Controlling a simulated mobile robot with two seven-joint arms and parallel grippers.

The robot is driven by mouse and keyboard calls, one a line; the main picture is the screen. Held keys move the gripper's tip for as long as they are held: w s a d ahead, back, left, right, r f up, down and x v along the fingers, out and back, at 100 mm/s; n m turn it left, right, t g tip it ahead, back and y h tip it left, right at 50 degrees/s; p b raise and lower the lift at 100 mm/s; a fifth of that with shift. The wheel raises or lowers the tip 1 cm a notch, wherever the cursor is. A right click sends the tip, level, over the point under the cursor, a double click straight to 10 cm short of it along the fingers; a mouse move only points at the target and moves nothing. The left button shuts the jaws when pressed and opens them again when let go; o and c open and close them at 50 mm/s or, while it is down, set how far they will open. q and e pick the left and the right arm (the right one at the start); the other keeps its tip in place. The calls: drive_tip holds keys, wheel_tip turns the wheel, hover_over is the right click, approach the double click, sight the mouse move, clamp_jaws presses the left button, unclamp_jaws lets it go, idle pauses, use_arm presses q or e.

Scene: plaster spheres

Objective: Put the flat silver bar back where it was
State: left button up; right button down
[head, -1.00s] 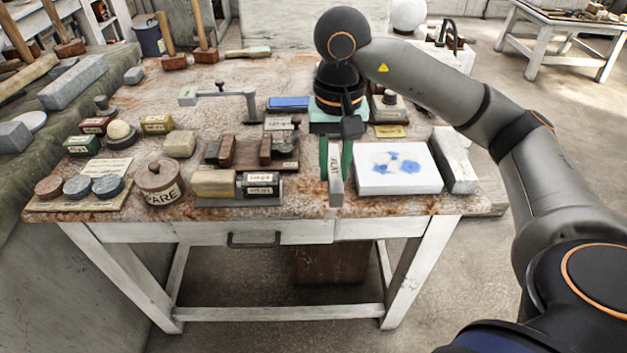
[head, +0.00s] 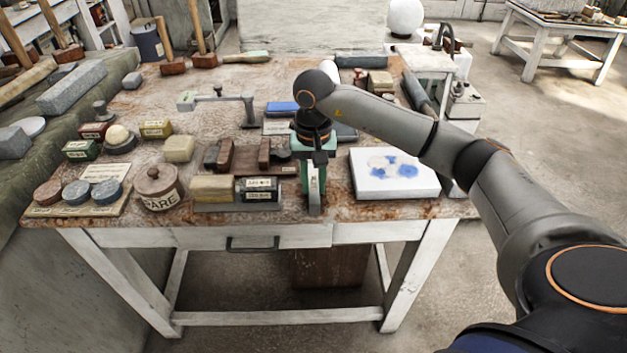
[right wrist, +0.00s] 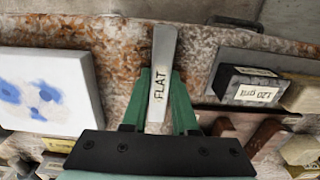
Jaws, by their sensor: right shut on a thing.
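The flat silver bar, marked FLAT, shows in the right wrist view (right wrist: 162,60) and in the head view (head: 315,205). My right gripper (head: 314,188) is shut on it. In the right wrist view its green fingers (right wrist: 160,100) lie along both sides of the bar. The bar points toward the table's front edge, beside the grey tray with labelled blocks. I cannot tell whether it touches the table. My left gripper is not in view.
A white slab with blue patches (head: 395,172) lies right of the gripper. The grey tray (head: 215,207) holding blocks is close on the left, with a wooden rack (head: 245,150) behind it. Bare rusty tabletop (head: 338,208) lies between the slab and tray.

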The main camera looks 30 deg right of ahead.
drive_tip(key=shift+f, duration=0.15)
drive_tip(key=c, duration=0.7)
unclamp_jaws()
